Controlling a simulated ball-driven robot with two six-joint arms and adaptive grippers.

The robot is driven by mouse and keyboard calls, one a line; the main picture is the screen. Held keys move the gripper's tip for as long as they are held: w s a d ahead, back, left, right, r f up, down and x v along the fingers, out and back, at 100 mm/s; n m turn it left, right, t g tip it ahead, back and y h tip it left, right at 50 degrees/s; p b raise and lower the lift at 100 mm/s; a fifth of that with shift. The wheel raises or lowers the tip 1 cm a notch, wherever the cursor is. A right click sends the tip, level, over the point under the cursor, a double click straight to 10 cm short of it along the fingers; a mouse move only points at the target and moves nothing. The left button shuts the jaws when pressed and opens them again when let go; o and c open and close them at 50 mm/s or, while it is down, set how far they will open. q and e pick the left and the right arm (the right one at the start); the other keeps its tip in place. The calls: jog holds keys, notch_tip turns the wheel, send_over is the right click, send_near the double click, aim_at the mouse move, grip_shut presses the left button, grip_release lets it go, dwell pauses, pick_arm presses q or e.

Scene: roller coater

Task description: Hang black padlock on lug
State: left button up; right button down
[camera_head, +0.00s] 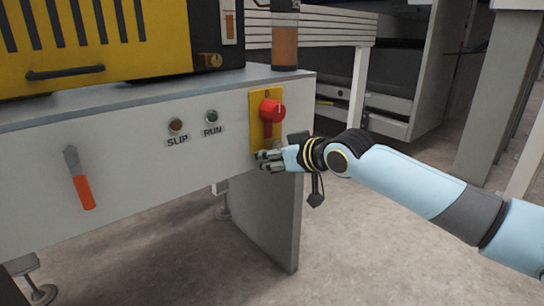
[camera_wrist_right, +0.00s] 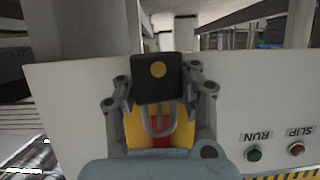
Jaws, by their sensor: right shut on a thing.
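The black padlock (camera_wrist_right: 158,72) has a round yellow mark and a grey shackle (camera_wrist_right: 158,122). My right gripper (camera_wrist_right: 160,90) is shut on its body, with one finger on each side. In the head view my right gripper (camera_head: 268,160) is at the lower edge of the yellow switch plate (camera_head: 257,98), below the red rotary handle (camera_head: 271,110). In the wrist view the shackle overlaps the yellow plate and the red handle behind it. I cannot make out the lug, nor whether the shackle touches anything. My left gripper is not in view.
The pale machine front carries a SLIP lamp (camera_head: 176,126), a RUN lamp (camera_head: 211,116) and an orange-handled lever (camera_head: 80,180). A brown cylinder (camera_head: 284,45) stands above the switch. A grey leg panel (camera_head: 268,215) stands below. Floor at front right is clear.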

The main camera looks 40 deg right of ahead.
jog(key=shift+d, duration=0.1)
jog(key=c, duration=0.7)
grip_release()
jog(key=v, duration=0.7)
jog(key=shift+s, duration=0.25)
